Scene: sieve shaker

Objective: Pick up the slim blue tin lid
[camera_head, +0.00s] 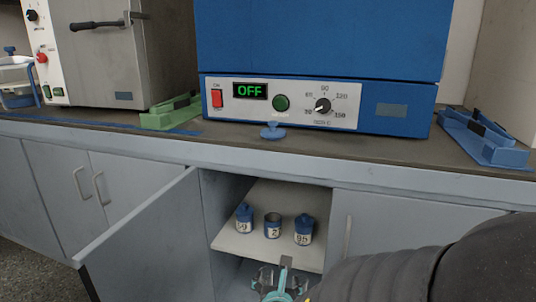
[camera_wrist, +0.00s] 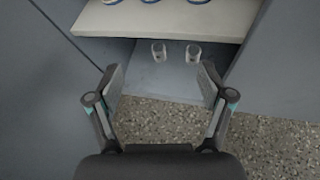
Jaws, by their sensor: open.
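A small blue lid with a knob (camera_head: 272,131) lies on the dark worktop, near its front edge, below the oven's control panel. It is not in the wrist view. In the open cabinet below, three tins stand on a shelf: a left tin (camera_head: 244,219) and a right tin (camera_head: 304,230) with blue lids on, and a middle tin (camera_head: 272,226) with an open top. My gripper (camera_head: 285,270) is low in front of the cabinet, below the tins and well below the blue lid. In the wrist view, my gripper (camera_wrist: 159,80) is open and empty.
A blue oven (camera_head: 320,50) showing OFF stands behind the lid. A green tray (camera_head: 170,113) and a blue tray (camera_head: 485,138) are on the worktop. The cabinet door (camera_head: 150,245) stands open at the left.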

